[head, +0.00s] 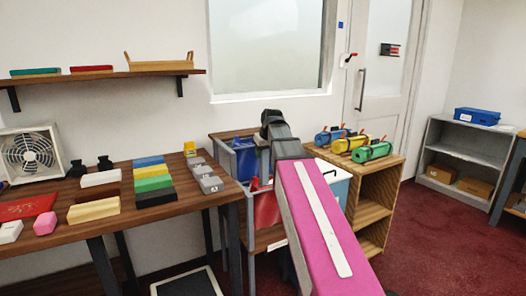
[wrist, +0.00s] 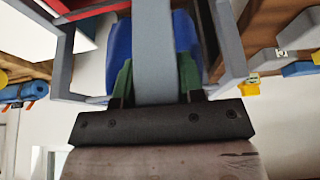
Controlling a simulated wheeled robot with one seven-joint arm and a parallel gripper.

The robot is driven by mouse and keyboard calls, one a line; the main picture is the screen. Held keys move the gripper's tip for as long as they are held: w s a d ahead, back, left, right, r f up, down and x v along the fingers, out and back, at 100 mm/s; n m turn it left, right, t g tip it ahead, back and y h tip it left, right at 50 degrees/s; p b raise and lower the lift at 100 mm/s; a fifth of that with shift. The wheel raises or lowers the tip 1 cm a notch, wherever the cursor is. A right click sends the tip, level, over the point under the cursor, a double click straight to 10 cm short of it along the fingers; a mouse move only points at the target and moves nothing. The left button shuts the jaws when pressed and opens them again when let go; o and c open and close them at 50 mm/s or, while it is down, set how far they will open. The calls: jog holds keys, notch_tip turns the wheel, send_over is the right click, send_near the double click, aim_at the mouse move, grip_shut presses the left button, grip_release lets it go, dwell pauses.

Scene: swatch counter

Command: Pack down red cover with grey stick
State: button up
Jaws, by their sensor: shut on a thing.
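A grey stick (wrist: 153,45) is held between the two dark green fingers of my gripper (wrist: 157,78) in the wrist view. It extends away from the black palm, and its far end is out of frame. In the wrist view a blue cover (wrist: 119,42) lies behind the stick, between grey bin edges. The red cover (head: 266,208) shows in the head view in the nearer grey-framed bin, partly hidden by my pink arm link. A blue cover (head: 244,158) is in the bin behind it. In the head view my gripper is high over the bins, its fingers hard to make out.
A wooden table (head: 188,208) with coloured blocks, grey weights and a red cloth (head: 27,207) stands left of the bins. A wooden shelf unit (head: 372,208) with blue, yellow and green rolls stands right. A white box (head: 338,182) is beside the red cover's bin.

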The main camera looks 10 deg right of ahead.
aim_at(263, 162)
jog(key=shift+f, duration=2.2)
jog(key=shift+r, duration=0.1)
jog(key=shift+r, duration=5.5)
